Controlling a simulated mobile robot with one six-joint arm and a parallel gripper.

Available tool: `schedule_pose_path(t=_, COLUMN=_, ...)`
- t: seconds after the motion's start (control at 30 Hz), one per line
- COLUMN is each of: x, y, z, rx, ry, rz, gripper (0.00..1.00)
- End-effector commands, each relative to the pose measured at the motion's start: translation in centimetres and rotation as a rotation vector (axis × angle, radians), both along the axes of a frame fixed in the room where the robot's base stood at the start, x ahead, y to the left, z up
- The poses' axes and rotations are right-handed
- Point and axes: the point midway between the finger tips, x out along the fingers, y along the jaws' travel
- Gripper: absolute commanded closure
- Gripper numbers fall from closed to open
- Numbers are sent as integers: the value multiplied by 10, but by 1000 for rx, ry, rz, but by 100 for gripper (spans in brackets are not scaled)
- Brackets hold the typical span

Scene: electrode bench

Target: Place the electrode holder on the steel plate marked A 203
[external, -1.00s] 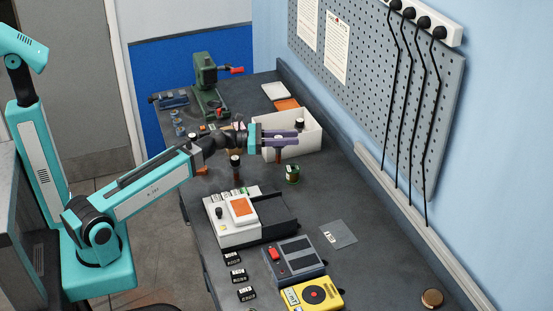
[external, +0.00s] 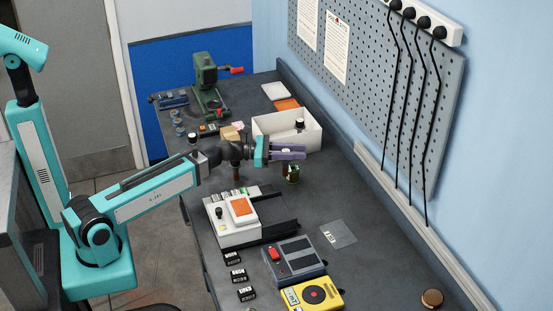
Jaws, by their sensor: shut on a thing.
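My gripper (external: 290,154), with purple fingers, is over the middle of the bench, shut on the electrode holder (external: 285,168). Only the holder's brown lower part shows below the fingers; its upper part is hidden. It hangs just left of a small green-and-dark part (external: 293,175), overlapping it in this view; I cannot tell whether they touch. A flat grey steel plate (external: 346,229) with a small white label lies nearer the camera, right of the white device. Its label is too small to read. The plate's top is bare and my gripper is well behind it.
A white open box (external: 268,128) stands behind my gripper. A white device with an orange panel (external: 241,207), a grey meter with a red part (external: 301,257) and a yellow meter (external: 318,294) stand left of and before the plate.

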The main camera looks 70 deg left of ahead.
Motion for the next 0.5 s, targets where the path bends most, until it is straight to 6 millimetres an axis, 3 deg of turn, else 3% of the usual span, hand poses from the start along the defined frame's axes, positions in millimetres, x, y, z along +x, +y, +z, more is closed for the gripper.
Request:
schedule_pose_path(t=0.23, x=0, y=0, z=-30, rx=-2, ry=2, rz=0, gripper=100)
schedule_pose_path(t=0.5, x=0, y=0, z=-44, rx=-1, ry=-1, rz=0, gripper=100)
